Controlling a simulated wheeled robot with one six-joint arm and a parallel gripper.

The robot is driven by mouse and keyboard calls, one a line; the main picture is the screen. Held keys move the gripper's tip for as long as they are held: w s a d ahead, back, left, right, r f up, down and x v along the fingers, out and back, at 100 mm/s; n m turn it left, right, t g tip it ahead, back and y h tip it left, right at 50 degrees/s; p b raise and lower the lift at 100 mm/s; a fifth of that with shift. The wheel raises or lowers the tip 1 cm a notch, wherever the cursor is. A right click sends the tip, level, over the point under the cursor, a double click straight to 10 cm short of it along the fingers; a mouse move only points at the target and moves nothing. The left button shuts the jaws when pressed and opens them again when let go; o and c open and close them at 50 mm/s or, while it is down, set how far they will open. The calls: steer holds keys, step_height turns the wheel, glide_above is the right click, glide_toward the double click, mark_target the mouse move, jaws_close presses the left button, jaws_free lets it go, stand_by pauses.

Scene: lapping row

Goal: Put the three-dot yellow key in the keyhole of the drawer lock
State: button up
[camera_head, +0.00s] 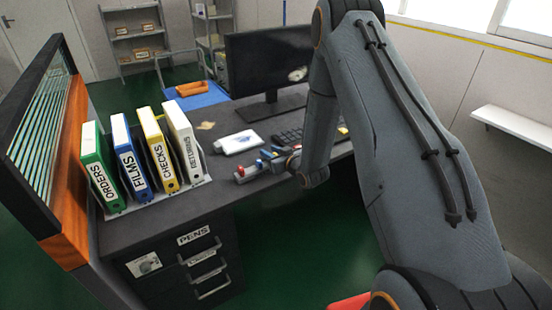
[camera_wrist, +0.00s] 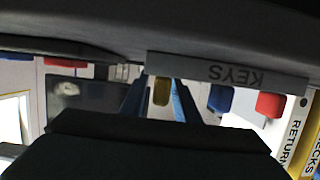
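The yellow key (camera_wrist: 161,91) hangs by the KEYS label (camera_wrist: 228,74) in the wrist view, which is upside down. Its dots cannot be made out. My gripper (camera_wrist: 160,95) has its two blue fingers on either side of this key, with a gap showing at least on the left. In the head view my gripper (camera_head: 272,158) is at the key rack (camera_head: 246,175) on the desk. A blue key (camera_wrist: 221,99) and a red key (camera_wrist: 270,104) are beside the yellow one. The drawer lock (camera_head: 144,265) is a pale plate with a round centre on the cabinet front; its keyhole is too small to see.
Several binders (camera_head: 157,150) stand in a holder on the desk (camera_head: 160,222), left of the rack. A monitor (camera_head: 268,62), keyboard (camera_head: 288,136) and white item (camera_head: 237,142) are behind the rack. Drawer handles (camera_head: 205,273) stick out right of the lock. Floor before the cabinet is clear.

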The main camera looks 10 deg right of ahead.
jaws_close()
steer(key=shift+r, duration=0.1)
